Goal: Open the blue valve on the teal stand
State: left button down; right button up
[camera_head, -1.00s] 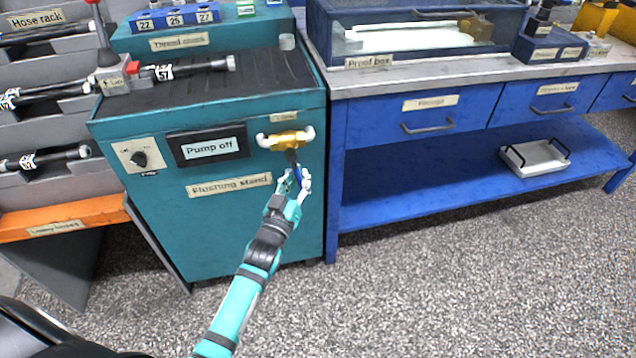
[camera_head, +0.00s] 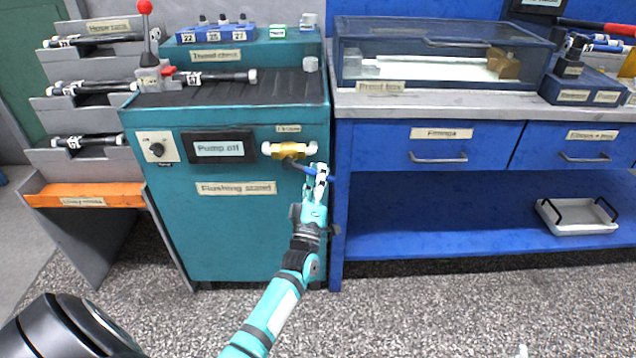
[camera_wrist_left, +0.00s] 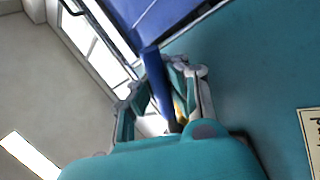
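The teal flushing stand (camera_head: 235,240) has a brass valve (camera_head: 289,150) with white end fittings at the upper right of its front. The valve's blue handle (camera_head: 297,165) runs from the brass body to the right and slightly down. My left gripper (camera_head: 318,172) is at the handle's outer end, close to the stand's right edge. In the left wrist view, the blue handle (camera_wrist_left: 158,85) lies between the fingers of the left gripper (camera_wrist_left: 163,85), which appear closed on it. The fingers hide part of the handle's end. My right gripper is not in view.
The blue workbench (camera_head: 400,145) with drawers stands just right of the stand, close to my left gripper. A pump panel (camera_head: 220,148) reading "Pump off" and a black knob (camera_head: 157,149) are left of the valve. A hose rack (camera_head: 85,130) stands farther left.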

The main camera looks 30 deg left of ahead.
pick_arm(q)
jog(key=n+y, duration=0.1)
jog(key=r+n+y, duration=0.1)
jog(key=n, duration=0.1)
jog(key=d+n+g+y, duration=0.1)
jog(key=n, duration=0.1)
jog(key=shift+w+r+y, duration=0.1)
jog(key=shift+r+y, duration=0.1)
jog(key=shift+y, duration=0.2)
jog(key=shift+r+n+g+y, duration=0.35)
jog(key=shift+n+y, duration=0.1)
jog(key=shift+n, duration=0.35)
jog(key=shift+r+n+g+y, duration=0.2)
jog(key=shift+n+g+y, duration=0.2)
jog(key=shift+n, duration=0.4)
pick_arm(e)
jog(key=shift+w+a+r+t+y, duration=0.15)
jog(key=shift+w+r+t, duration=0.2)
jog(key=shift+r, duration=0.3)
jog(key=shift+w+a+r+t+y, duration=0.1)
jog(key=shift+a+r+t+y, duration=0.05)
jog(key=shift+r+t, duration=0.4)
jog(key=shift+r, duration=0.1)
